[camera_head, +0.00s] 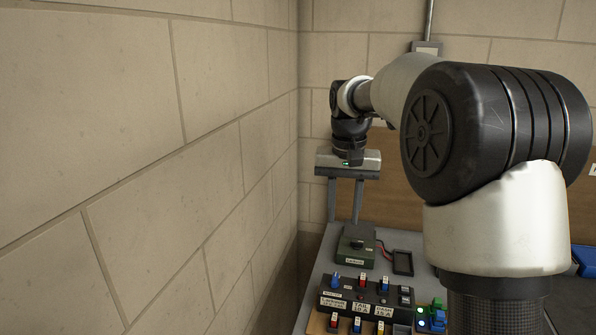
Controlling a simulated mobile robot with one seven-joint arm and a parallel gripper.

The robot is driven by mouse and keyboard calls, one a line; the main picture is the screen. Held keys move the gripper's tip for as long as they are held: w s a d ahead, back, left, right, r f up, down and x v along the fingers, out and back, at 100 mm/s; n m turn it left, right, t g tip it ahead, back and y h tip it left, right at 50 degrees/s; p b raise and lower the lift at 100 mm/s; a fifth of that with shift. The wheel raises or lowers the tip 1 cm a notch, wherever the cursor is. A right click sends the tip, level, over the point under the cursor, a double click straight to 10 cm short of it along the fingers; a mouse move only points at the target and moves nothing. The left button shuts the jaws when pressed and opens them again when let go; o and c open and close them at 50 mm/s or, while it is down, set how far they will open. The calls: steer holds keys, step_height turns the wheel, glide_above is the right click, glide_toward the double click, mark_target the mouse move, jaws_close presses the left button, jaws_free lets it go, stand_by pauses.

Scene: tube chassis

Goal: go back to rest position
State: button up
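My arm reaches forward from the right side of the head view and bends down at its far end. My gripper (344,218) hangs there with its two grey fingers pointing down and spread apart. Nothing shows between the fingers. The fingertips are near the back left of the grey bench (315,300), behind a dark green box (355,252) in the picture. I cannot tell whether they touch anything.
A bare block wall (130,150) runs close along the left. A black panel with coloured switches (364,298) and a small black tray (403,263) lie on the bench. Blue and green parts (437,316) sit right of the panel. My arm hides much of the right side.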

steer(key=s+r+n+t, duration=0.1)
steer(key=s+r+t, duration=0.35)
steer(key=s, duration=1.15)
steer(key=s+f+n+p, duration=0.1)
steer(key=s+f, duration=0.1)
steer(key=s, duration=1.1)
steer(key=shift+d+f+n, duration=0.2)
steer(key=shift+f+n, duration=0.1)
